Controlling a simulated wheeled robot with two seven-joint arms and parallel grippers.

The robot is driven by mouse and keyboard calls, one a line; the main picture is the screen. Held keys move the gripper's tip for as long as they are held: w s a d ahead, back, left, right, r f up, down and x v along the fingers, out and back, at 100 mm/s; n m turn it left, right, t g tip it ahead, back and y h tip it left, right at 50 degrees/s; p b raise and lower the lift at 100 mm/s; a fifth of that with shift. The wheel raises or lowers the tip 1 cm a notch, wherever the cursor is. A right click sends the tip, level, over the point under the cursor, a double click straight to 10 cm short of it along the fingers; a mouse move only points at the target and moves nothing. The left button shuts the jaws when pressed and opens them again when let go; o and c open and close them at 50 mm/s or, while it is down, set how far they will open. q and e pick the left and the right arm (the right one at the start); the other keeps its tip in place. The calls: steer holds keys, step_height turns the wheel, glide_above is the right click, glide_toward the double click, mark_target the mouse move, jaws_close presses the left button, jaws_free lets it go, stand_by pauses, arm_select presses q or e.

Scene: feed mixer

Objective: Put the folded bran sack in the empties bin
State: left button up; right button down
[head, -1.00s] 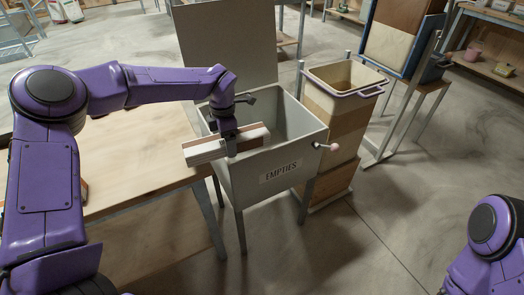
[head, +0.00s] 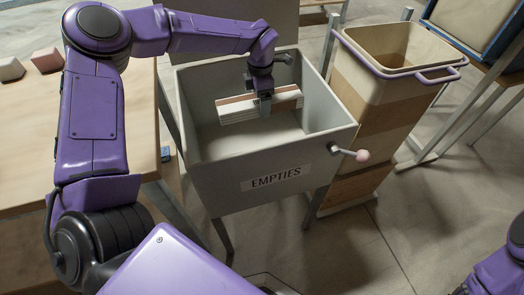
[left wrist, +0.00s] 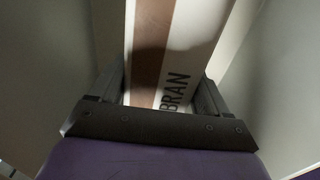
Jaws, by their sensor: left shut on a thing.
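The folded bran sack (head: 240,109) is a flat white bundle with a brown stripe. In the left wrist view the sack (left wrist: 178,45) shows the word BRAN between the fingers. My left gripper (head: 264,103) is shut on the sack and holds it level inside the mouth of the empties bin. The empties bin (head: 222,178) is a grey open box on legs, labelled EMPTIES, with its lid raised at the back. The bin floor shows below the sack. My right arm shows only at the lower right corner; its gripper is out of view.
A handle with a pink knob (head: 362,156) sticks out from the bin's right side. A tall tan container (head: 385,95) with a purple rim stands to the right. A wooden table (head: 25,150) with two pinkish blocks is at the left.

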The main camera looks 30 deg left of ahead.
arm_select(q)
steer(key=b, duration=0.5)
glide_above(262, 143)
step_height(262, 143, down, 7)
step_height(262, 143, down, 10)
steer(key=shift+w+f+b, duration=0.1)
steer(key=shift+b, duration=1.05)
arm_select(e)
step_height(262, 143, down, 9)
steer(key=shift+w+f, duration=0.15)
steer(key=shift+w, duration=0.2)
arm_select(q)
steer(key=o, duration=1.1)
steer(key=shift+f, duration=0.1)
step_height(262, 143, up, 12)
steer(key=p, duration=0.2)
steer(key=shift+r+p, duration=0.2)
steer(key=shift+p, duration=0.15)
arm_select(e)
step_height(262, 143, up, 2)
steer(key=shift+r, duration=0.25)
